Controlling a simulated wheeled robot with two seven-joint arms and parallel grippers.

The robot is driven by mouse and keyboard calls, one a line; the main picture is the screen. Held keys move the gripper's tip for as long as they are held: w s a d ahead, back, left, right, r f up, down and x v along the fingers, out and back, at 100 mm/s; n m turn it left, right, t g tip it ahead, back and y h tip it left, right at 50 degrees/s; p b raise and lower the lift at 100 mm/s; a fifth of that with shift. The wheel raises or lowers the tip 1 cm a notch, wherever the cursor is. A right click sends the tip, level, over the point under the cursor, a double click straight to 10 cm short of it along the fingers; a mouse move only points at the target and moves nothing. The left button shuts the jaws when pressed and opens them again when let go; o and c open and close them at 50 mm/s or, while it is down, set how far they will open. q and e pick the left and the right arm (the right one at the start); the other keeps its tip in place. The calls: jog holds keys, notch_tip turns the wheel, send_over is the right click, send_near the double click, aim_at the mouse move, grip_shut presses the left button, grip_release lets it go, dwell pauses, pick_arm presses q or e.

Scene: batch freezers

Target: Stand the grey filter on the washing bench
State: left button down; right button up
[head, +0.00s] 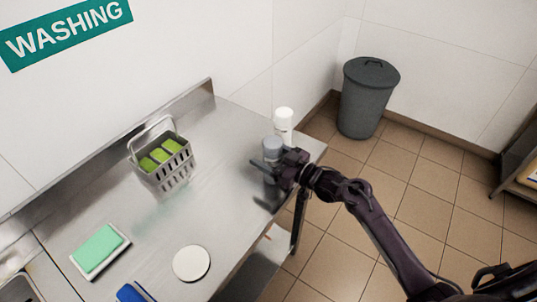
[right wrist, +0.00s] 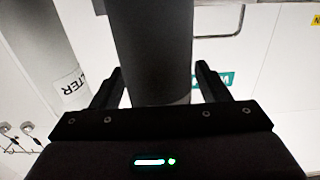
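The grey filter (head: 272,146) is an upright cylinder at the right end of the steel washing bench (head: 215,215). In the right wrist view it is a dark cylinder (right wrist: 152,50) between the fingers. My right gripper (head: 272,166) has a finger on either side of it, seemingly touching, and looks shut on it. I cannot tell whether its base touches the bench, as the gripper hides part of it. A white filter (head: 284,118) stands just behind it; its lettered side shows at the left in the wrist view (right wrist: 70,85). My left gripper is not in view.
A grey basket (head: 176,176) with green items stands towards the back of the bench. A green sponge (head: 98,246), a white disc (head: 191,263) and a blue item (head: 134,292) lie further left. The middle of the bench is bare. A lidded bin (head: 368,100) stands on the floor.

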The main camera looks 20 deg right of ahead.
jog(key=b+v, duration=0.2)
jog(key=v, duration=1)
jog(key=shift+d, duration=0.1)
dwell(0.4)
